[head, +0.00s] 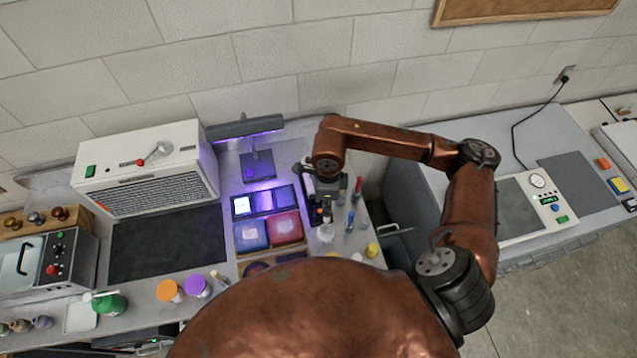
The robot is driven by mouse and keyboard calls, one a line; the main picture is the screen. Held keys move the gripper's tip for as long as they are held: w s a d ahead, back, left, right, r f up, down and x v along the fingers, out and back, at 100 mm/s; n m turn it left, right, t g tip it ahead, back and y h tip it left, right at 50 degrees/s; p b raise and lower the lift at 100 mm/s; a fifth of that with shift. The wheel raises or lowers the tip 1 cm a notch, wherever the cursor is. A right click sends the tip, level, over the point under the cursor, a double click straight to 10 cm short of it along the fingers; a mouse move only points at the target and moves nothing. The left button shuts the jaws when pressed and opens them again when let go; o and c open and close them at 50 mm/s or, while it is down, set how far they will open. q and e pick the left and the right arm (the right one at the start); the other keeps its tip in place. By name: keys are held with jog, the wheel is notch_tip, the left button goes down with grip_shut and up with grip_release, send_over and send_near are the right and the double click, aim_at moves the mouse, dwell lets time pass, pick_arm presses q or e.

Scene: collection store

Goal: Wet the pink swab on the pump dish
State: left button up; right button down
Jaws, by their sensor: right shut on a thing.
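My right gripper (323,212) points down over the bench, just right of the tray with the red and blue boxes. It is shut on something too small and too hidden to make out. I cannot pick out the pink swab for sure. A small whitish, clear vessel (326,233) stands just below the gripper in the picture; I cannot tell whether it is the pump dish. Thin sticks with red and blue parts (350,221) stand upright just right of the gripper. My left gripper is not in view.
A purple-lit lamp (246,128) stands behind the compartment tray (239,262). A yellow-capped jar (372,250) is at right. Orange (169,291) and purple (197,286) lids and a green bottle (109,306) are at front left. The dark mat (165,245) is bare.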

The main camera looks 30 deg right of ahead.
jog(key=shift+f, duration=0.3)
jog(key=shift+f+b, duration=0.3)
jog(key=shift+f, duration=0.4)
jog(key=shift+f+b, duration=0.6)
jog(key=shift+f, duration=1.2)
pick_arm(q)
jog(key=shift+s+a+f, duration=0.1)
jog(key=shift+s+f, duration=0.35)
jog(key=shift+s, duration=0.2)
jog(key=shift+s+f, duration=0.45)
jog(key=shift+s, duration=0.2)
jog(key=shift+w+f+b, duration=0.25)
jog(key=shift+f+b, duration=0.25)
jog(key=shift+b, duration=0.05)
pick_arm(e)
jog(key=shift+f, duration=0.6)
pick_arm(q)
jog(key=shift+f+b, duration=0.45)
pick_arm(e)
jog(key=shift+f, duration=0.4)
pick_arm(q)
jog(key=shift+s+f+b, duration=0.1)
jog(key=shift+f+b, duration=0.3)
pick_arm(e)
jog(key=shift+f, duration=0.1)
